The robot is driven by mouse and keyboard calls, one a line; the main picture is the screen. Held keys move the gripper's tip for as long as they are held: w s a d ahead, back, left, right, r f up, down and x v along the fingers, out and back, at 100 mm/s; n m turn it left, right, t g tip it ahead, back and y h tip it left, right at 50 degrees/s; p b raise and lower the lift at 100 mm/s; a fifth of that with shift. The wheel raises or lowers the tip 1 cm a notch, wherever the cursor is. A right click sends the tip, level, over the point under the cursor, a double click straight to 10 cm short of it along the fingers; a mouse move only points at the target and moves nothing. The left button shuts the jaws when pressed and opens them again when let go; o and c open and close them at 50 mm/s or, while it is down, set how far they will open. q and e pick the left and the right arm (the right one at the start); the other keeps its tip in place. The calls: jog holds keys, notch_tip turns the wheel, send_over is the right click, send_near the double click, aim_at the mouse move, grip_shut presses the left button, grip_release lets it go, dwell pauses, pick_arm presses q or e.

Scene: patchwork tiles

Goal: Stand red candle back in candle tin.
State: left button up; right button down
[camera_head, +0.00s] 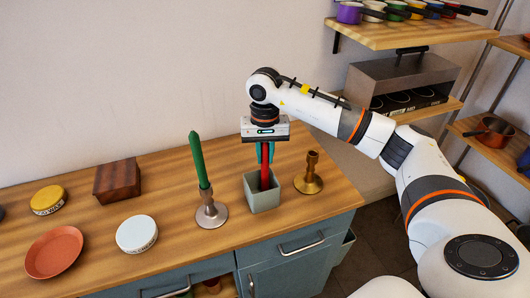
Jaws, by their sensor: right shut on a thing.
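The red candle (265,172) is upright in the head view, with its lower end at the mouth of the square grey-green candle tin (263,201). The tin's front wall hides the candle's bottom, so I cannot tell whether it touches the tin's floor. My right gripper (265,155) points straight down above the tin and is shut on the upper part of the candle. The tin stands on the wooden counter near its front edge. My left gripper is not in view.
A green candle (200,160) stands in a silver holder (211,214) left of the tin. An empty brass candlestick (309,178) stands close on its right.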

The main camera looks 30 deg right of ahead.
jog(key=shift+f, duration=0.35)
jog(key=c, duration=1.2)
grip_release()
jog(key=shift+r, duration=0.1)
notch_tip(320, 180, up, 12)
jog(key=shift+f+b, duration=0.1)
jog(key=shift+b, duration=0.4)
